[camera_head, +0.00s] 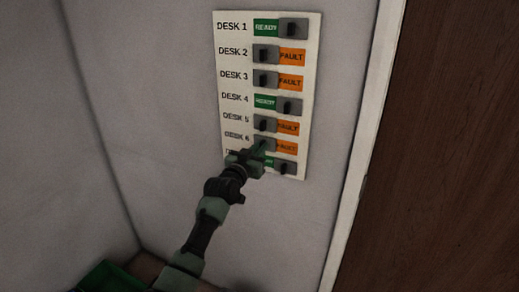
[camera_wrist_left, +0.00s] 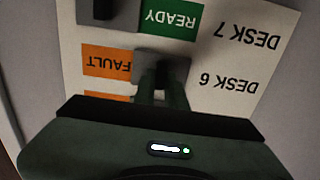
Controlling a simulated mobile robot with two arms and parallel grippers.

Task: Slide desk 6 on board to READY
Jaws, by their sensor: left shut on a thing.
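The white board (camera_head: 233,70) hangs on the wall with rows for several desks. The desk 6 slider (camera_head: 261,142) sits at the left of its row, with the orange FAULT label (camera_head: 286,148) showing on its right. My left gripper (camera_head: 262,150) is at this slider, shut on its dark knob. In the left wrist view, which shows the board upside down, the fingers (camera_wrist_left: 161,90) reach the grey desk 6 slider (camera_wrist_left: 178,68) beside the orange FAULT label (camera_wrist_left: 107,61). The fingers partly hide the knob. My right gripper is not in view.
The desk 5 slider (camera_head: 265,124) is just above and shows FAULT. The desk 7 slider (camera_head: 285,168) is just below and shows READY, partly hidden by my gripper. A brown door (camera_head: 450,150) with a white frame stands at the right.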

